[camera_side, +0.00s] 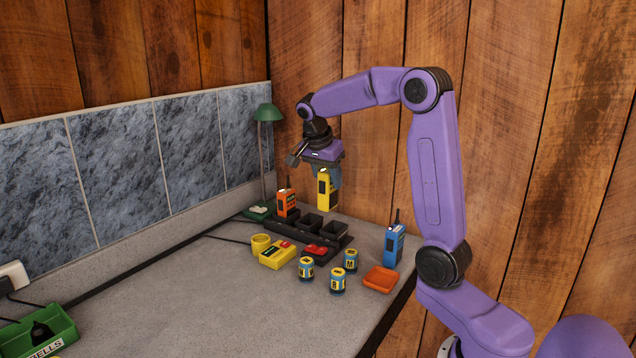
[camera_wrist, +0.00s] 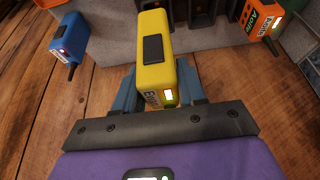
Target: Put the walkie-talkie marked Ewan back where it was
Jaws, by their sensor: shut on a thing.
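A yellow walkie-talkie (camera_side: 327,192) is held upright in my gripper (camera_side: 328,178), above and apart from the black charging rack (camera_side: 344,241). A blue walkie-talkie (camera_side: 394,246) stands at the counter's right edge.
In front of the rack are a yellow box with a red top (camera_side: 275,258), a yellow ring-like item (camera_side: 260,243), several small yellow-and-blue cans (camera_side: 337,282) and an orange dish (camera_side: 380,280). A green lamp (camera_side: 268,113) stands behind. A green bin (camera_side: 50,325) is at front left.

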